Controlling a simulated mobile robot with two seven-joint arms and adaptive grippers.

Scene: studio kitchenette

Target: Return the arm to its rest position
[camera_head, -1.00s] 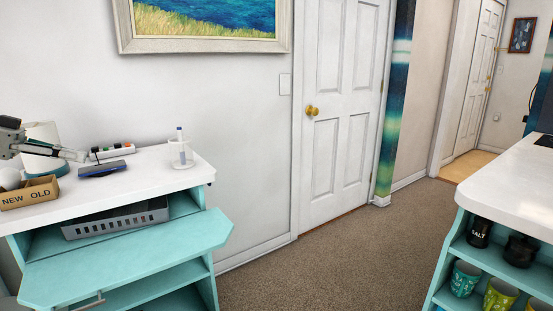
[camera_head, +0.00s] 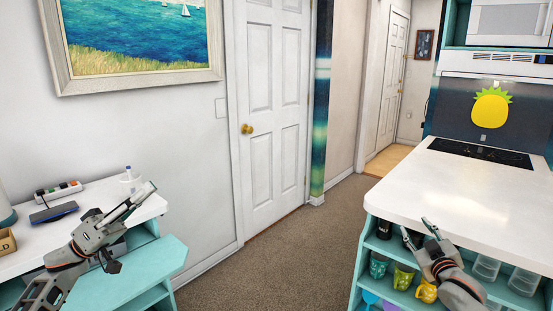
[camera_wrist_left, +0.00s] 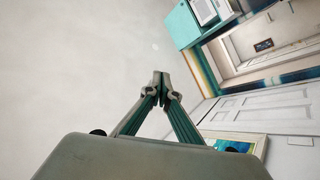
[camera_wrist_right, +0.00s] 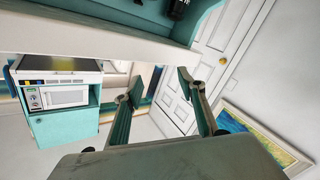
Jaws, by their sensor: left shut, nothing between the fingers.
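My left gripper (camera_head: 148,190) is raised in front of the white-topped teal desk (camera_head: 90,212), pointing up and to the right in the head view. Its fingers meet at the tips in the left wrist view (camera_wrist_left: 160,80), with nothing between them. My right gripper (camera_head: 418,231) is in front of the open shelves of the white-topped counter (camera_head: 460,185). Its two fingers stand apart and empty in the right wrist view (camera_wrist_right: 158,88).
The desk's teal flap (camera_head: 150,262) sticks out below its top. A dark blue device (camera_head: 53,212), a power strip (camera_head: 58,190) and a cup with a pen (camera_head: 130,180) are on the desk. Mugs (camera_head: 403,277) stand on the counter's shelves. Carpet (camera_head: 300,240) between them is clear.

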